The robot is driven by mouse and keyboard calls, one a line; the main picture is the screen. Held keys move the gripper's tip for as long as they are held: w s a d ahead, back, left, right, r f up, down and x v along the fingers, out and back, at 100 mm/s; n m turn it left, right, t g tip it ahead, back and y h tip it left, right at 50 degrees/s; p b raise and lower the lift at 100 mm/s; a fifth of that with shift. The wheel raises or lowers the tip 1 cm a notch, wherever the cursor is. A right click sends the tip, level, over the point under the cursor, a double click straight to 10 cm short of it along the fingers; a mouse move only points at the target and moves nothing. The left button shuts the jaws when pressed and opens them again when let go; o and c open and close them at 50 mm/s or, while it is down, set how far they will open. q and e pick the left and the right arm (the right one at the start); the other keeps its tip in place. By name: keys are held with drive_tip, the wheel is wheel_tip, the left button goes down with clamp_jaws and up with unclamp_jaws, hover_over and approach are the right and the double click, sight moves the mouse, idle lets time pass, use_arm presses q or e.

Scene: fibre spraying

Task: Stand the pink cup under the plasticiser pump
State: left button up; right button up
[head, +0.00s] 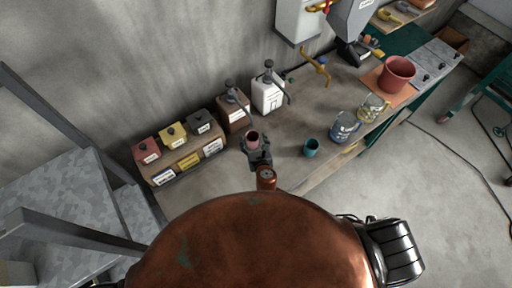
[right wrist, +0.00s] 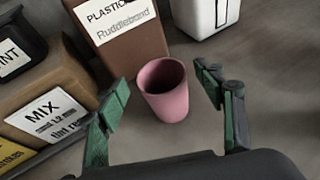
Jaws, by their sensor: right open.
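The pink cup (head: 253,137) stands upright on the bench, just in front of the brown plasticiser container (head: 234,111) with its grey pump on top. In the right wrist view the cup (right wrist: 166,98) is upright and empty-looking, close to the brown container (right wrist: 125,38), whose label is partly cut off. My right gripper (head: 258,152) is open at the cup. In the right wrist view its green fingers (right wrist: 160,88) are spread on either side of the cup, with visible gaps. The pump's outlet is out of the wrist view. My left gripper is not in view.
A white pump container (head: 268,94) stands right of the brown one. Small labelled pigment boxes (head: 178,150) are at left. A teal cup (head: 311,148), glass jugs (head: 345,127) and a red bucket (head: 397,74) stand to the right. The bench between is clear.

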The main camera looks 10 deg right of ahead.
drive_tip(key=v, duration=1)
drive_tip(key=shift+s, duration=0.4)
